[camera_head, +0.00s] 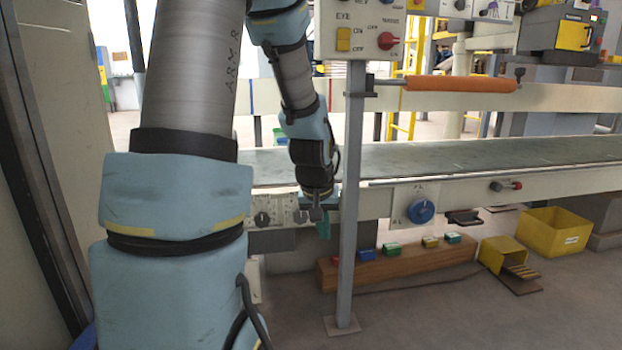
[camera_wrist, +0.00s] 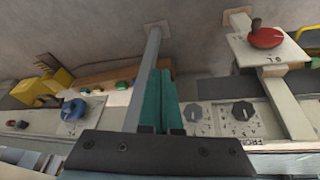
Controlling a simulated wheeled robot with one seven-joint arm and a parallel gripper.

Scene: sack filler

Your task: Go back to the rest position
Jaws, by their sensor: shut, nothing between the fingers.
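My gripper (camera_head: 322,222) hangs low in front of the conveyor's side panel, just left of the grey post in the head view. In the wrist view its two teal fingers (camera_wrist: 158,100) are together with nothing between them. My blue and grey arm fills the left of the head view and reaches down to the gripper. The wrist view shows a black dial (camera_wrist: 243,111) on the panel to the right of the fingers, with another dial beside it. The fingers appear apart from these dials, though the exact gap is hard to tell.
The grey post (camera_head: 350,230) stands close beside my gripper. A control box (camera_head: 360,32) with a red knob is above. A blue knob (camera_head: 421,211) and red-tipped lever (camera_head: 506,186) sit on the conveyor side.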

